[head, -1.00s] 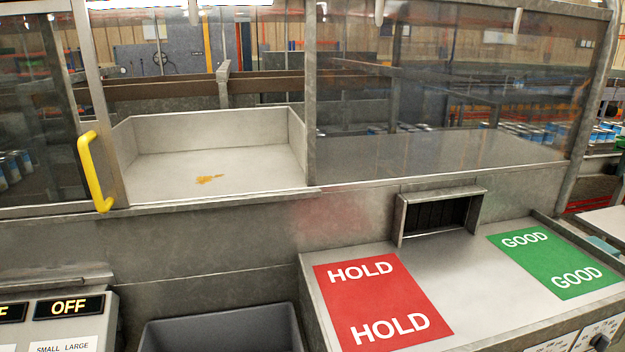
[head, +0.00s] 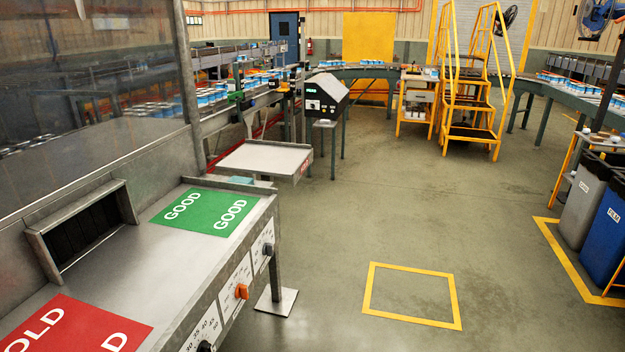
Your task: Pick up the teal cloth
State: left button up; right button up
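A small teal patch (head: 241,180) shows in the head view just past the back rim of the metal bench (head: 150,245), beyond the green GOOD panel (head: 207,212) and near the pale shelf. Most of it is hidden by the rim, and I cannot tell for sure that it is the teal cloth. Neither of my grippers is in view.
The pale shelf (head: 265,158) sticks out past the bench end. A red HOLD panel (head: 70,325) lies on the bench. Yellow steps (head: 470,100) and a conveyor stand at the back, bins (head: 585,205) at the right. The middle floor (head: 400,210) is clear.

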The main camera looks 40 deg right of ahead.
aim_at(236, 178)
jog(key=z, duration=0.8)
jog(key=i+u, duration=0.1)
jog(key=u, duration=0.6)
jog(key=i+l+u, duration=0.2)
jog(key=l+u, duration=0.15)
jog(key=l, duration=0.25)
jog(key=i+l+u, duration=0.15)
jog(key=l+u, duration=0.25)
jog(key=l, duration=0.2)
jog(key=l+u, duration=0.35)
jog(key=l, duration=0.25)
